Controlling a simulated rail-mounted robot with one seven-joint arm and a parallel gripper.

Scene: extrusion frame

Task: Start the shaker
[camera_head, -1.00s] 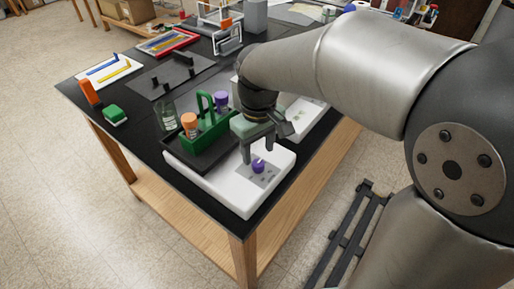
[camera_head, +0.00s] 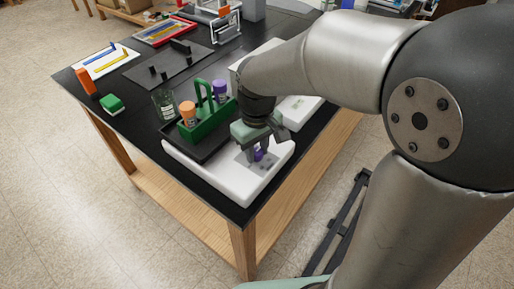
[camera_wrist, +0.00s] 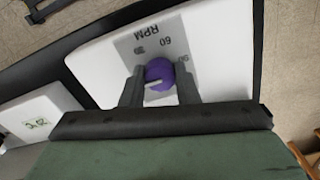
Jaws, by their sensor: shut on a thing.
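The shaker (camera_head: 203,178) is a white box at the near corner of the black table, with a black tray on its far part. A grey panel (camera_wrist: 137,40) marked "RPM" and "60" carries a purple knob (camera_wrist: 159,76) with a pale pointer line; in the head view the knob (camera_head: 258,154) shows between the fingers. My gripper (camera_wrist: 158,92) points down over the panel, with one finger on each side of the knob, shut on it.
A green carrier (camera_head: 204,127) with an orange-capped and a purple-capped bottle stands on the tray, close to my gripper. A glass bottle (camera_head: 165,103) stands behind. Another white device (camera_head: 297,108) is to the right. The table's near edge is close by.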

